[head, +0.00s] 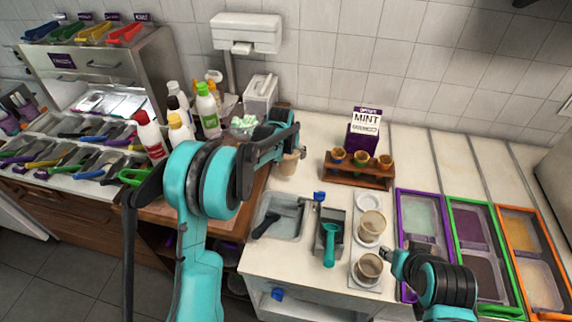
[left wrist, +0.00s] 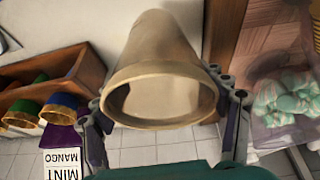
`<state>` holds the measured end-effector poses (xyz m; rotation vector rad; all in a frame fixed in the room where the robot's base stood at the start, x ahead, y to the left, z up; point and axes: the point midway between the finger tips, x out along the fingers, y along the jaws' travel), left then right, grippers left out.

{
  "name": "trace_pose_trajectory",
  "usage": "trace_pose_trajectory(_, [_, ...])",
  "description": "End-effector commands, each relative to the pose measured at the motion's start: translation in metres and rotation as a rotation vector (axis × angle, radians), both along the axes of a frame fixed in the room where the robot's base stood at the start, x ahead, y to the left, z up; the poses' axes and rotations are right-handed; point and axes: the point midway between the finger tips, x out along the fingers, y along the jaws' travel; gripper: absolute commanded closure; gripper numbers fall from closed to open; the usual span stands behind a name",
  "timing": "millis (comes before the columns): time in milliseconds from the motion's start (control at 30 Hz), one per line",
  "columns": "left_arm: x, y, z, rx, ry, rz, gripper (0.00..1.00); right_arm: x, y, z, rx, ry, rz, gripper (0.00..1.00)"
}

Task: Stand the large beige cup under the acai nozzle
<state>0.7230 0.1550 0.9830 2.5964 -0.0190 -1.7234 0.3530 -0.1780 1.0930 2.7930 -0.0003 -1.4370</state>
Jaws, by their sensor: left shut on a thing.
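The large beige cup (head: 288,166) is in my left gripper (head: 291,146), at the back left of the white counter. In the left wrist view the cup (left wrist: 160,55) fills the middle, its open rim facing the camera. The fingers of my left gripper (left wrist: 168,100) are shut on it from both sides. In the head view the arm partly covers the cup, and I cannot tell whether its base touches the counter. My right gripper (head: 396,262) is at the right, beside the front small cup; its finger opening is not clear. No acai nozzle can be made out.
Two brownish cups (head: 369,267) stand on white trays. A wooden rack of cones (head: 358,175) stands behind, before a mint sign (head: 366,121). A grey tub (head: 278,216), a teal scoop (head: 330,243) and framed topping bins (head: 423,216) occupy the counter. Bottles (head: 208,113) stand left.

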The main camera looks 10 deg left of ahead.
Motion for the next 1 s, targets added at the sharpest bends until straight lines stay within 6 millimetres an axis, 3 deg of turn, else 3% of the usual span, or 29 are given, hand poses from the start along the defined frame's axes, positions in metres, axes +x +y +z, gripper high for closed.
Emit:
trace_pose_trajectory(100, [0.003,0.012,-0.008,0.000,0.000,0.000,0.52,0.000,0.000,-0.003,0.000,0.000,0.000,0.60])
trace_pose_trajectory(267, [0.003,0.014,-0.017,-0.001,0.000,-0.001,0.52,0.000,0.000,-0.006,0.000,0.000,0.000,0.60])
trace_pose_trajectory(500, [0.003,0.014,-0.050,0.000,0.000,-0.001,0.52,0.000,0.000,-0.015,0.000,0.000,0.000,0.60])
trace_pose_trajectory(867, [0.003,0.014,-0.053,0.000,0.000,-0.001,0.52,0.000,0.000,-0.018,0.000,0.000,0.000,0.60])
trace_pose_trajectory(900, [0.003,0.014,-0.052,0.000,0.000,-0.001,0.20,0.000,0.000,-0.017,0.000,0.000,0.000,0.60])
trace_pose_trajectory(967, [0.003,0.014,-0.052,0.000,0.000,-0.001,0.06,0.000,0.000,-0.017,0.000,0.000,0.000,0.60])
trace_pose_trajectory(1000, [0.003,0.014,-0.052,0.000,0.000,-0.001,0.06,0.000,0.000,-0.017,0.000,0.000,0.000,0.60])
